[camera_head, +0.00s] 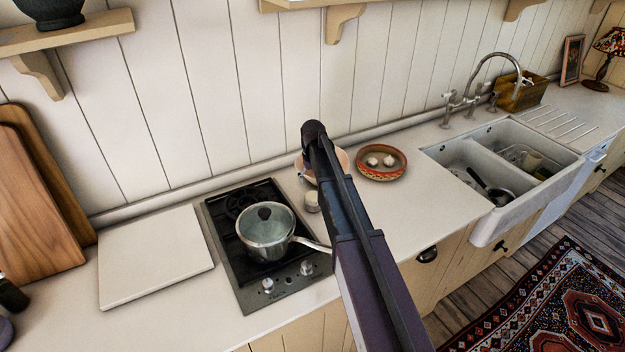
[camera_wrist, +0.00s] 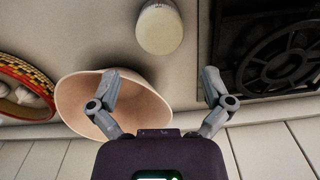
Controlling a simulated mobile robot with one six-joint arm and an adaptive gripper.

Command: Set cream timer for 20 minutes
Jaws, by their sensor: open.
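The cream timer (camera_head: 312,203) is a small, round, upright piece on the counter, just right of the hob. In the wrist view the timer (camera_wrist: 159,30) shows near the top edge, with faint marks along its rim. My gripper (camera_wrist: 160,80) is open and empty in the wrist view, its two fingers spread wide. The timer lies ahead of the fingertips, apart from them and roughly centred on the gap. In the head view my arm covers the area right beside the timer, and the fingers cannot be made out.
A pinkish bowl (camera_wrist: 135,105) sits close by, partly behind my left finger. A patterned dish (camera_head: 381,163) holds pale bulbs. The hob (camera_head: 231,222) carries a lidded pot (camera_head: 265,236) whose handle points toward my arm. A sink (camera_head: 501,212) stands to the right.

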